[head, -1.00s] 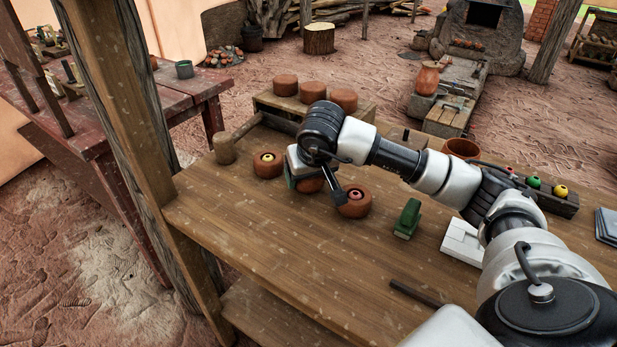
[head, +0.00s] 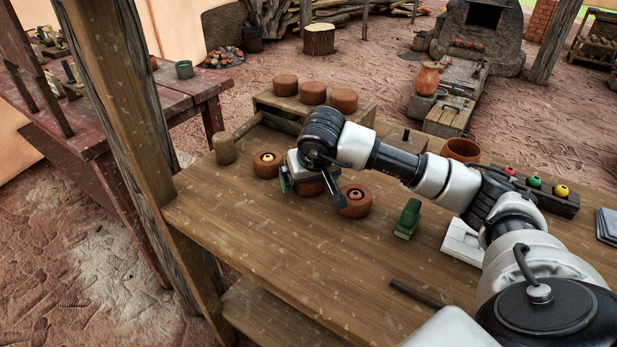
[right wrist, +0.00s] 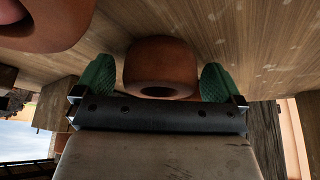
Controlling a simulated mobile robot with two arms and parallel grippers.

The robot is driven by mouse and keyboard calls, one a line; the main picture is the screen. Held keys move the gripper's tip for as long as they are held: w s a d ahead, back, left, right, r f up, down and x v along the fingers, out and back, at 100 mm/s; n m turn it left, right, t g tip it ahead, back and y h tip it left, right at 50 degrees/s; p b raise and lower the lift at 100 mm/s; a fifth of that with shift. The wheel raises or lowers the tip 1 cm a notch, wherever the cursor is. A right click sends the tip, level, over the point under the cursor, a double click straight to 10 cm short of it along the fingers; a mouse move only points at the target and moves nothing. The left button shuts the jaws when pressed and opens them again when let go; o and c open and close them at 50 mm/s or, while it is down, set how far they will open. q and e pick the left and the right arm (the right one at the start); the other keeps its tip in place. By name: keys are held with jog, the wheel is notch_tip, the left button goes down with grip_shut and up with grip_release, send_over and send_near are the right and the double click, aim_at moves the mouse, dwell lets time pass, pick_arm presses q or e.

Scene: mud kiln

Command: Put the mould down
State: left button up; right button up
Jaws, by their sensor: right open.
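A round reddish-brown clay mould (head: 308,188) stands on the wooden bench (head: 255,220), partly hidden by my right gripper in the head view. My right gripper (head: 312,180) is open, with its fingers apart on either side of this mould. In the right wrist view the mould (right wrist: 161,68) sits between the two green finger pads (right wrist: 160,82), with a dark hole in its face. Gaps show between the mould and the pads. My left gripper is not in view.
A mallet (head: 224,148), a green block (head: 408,218) and a dark rod (head: 416,293) lie around. The front left of the bench is clear.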

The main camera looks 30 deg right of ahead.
jog(key=shift+r, duration=0.15)
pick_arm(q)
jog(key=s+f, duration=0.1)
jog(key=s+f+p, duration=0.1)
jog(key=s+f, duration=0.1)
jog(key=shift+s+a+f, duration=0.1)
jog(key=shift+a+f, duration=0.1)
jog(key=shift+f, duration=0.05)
pick_arm(e)
jog(key=v, duration=1.2)
